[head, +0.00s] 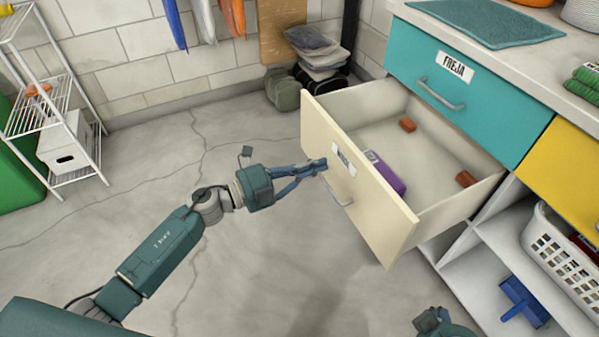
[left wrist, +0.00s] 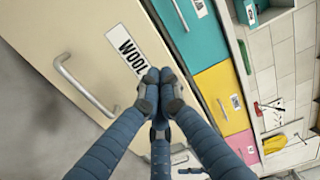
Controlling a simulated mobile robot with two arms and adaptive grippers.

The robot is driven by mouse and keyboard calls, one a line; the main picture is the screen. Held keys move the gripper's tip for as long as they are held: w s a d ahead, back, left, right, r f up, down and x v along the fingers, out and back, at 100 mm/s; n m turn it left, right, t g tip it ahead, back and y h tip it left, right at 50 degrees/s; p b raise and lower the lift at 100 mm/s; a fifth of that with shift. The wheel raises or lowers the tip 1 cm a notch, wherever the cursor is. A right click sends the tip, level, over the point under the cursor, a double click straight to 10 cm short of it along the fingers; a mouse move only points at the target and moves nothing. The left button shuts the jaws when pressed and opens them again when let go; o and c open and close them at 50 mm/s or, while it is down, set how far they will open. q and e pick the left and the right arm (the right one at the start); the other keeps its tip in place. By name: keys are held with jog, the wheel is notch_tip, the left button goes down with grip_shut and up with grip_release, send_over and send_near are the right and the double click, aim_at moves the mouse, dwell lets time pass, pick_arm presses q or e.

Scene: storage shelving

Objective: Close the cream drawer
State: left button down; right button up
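The cream drawer (head: 370,195) is pulled well out beneath the teal drawer in the head view. Its front has a metal bar handle (head: 340,190) and a label that reads WOOL in the left wrist view (left wrist: 126,48). My left gripper (head: 318,165) is in front of the drawer front, near the label and the handle's upper end. In the left wrist view its fingertips (left wrist: 158,78) are together, with nothing between them. I cannot tell whether they touch the front.
The drawer holds a purple item (head: 385,177) and brown blocks (head: 408,125). A teal drawer (head: 450,75) and yellow drawer (head: 565,170) are shut. Below are open shelves with a white basket (head: 560,255). A wire rack (head: 50,110) stands far left. The floor in front is clear.

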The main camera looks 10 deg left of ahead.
aim_at(350, 154)
pick_arm(q)
jog(key=x, duration=0.5)
jog(key=shift+b, duration=0.3)
jog(key=shift+w+d, duration=0.25)
jog(key=shift+d, duration=0.05)
jog(key=shift+w+d, duration=0.2)
jog(key=shift+d, duration=0.1)
pick_arm(e)
jog(key=shift+w+a+f+t, duration=0.2)
jog(key=shift+w+f+t, duration=0.1)
jog(key=shift+w, duration=0.35)
